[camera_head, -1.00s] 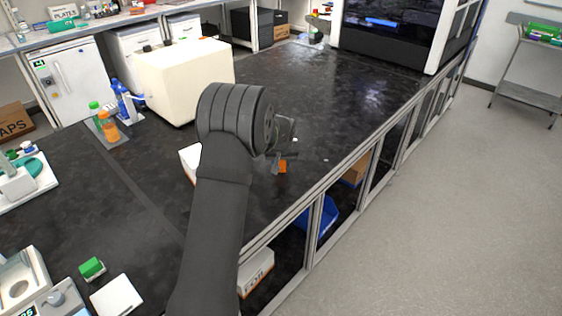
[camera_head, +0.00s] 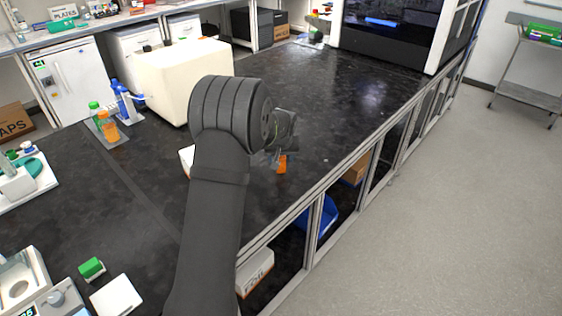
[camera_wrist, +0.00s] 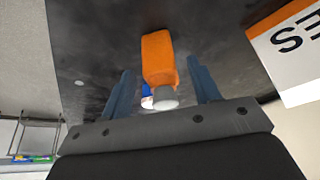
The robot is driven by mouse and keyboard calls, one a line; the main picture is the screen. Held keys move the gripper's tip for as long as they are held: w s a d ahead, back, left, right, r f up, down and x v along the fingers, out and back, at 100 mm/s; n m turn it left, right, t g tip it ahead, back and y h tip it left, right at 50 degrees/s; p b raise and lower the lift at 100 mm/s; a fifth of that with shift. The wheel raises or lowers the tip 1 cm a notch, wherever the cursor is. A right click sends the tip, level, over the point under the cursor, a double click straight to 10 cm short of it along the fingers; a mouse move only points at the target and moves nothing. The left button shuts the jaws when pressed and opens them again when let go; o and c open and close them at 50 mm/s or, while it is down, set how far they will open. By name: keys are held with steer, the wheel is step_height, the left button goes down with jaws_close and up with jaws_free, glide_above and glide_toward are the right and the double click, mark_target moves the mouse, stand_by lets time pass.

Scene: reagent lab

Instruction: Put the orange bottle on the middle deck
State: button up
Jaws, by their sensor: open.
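An orange bottle (camera_head: 282,164) is on the black bench near its front edge, partly hidden by my wrist. In the wrist view the bottle (camera_wrist: 158,58) has a pale grey cap pointing toward my gripper. My gripper (camera_wrist: 160,80) is open, with one blue-grey finger on each side of the bottle and a visible gap to each. In the head view my gripper (camera_head: 272,156) is mostly hidden behind my arm. I cannot tell which surface is the middle deck.
A white box with an orange edge (camera_wrist: 292,50) lies close to the right of my gripper in the wrist view. A cream block (camera_head: 185,80) stands behind left. Other bottles, one orange (camera_head: 107,126), stand on a mat at left.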

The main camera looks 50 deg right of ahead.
mark_target(281, 158)
steer(key=v, duration=0.9)
steer(key=x, duration=1.2)
steer(key=shift+f, duration=0.15)
steer(key=shift+r, duration=1.15)
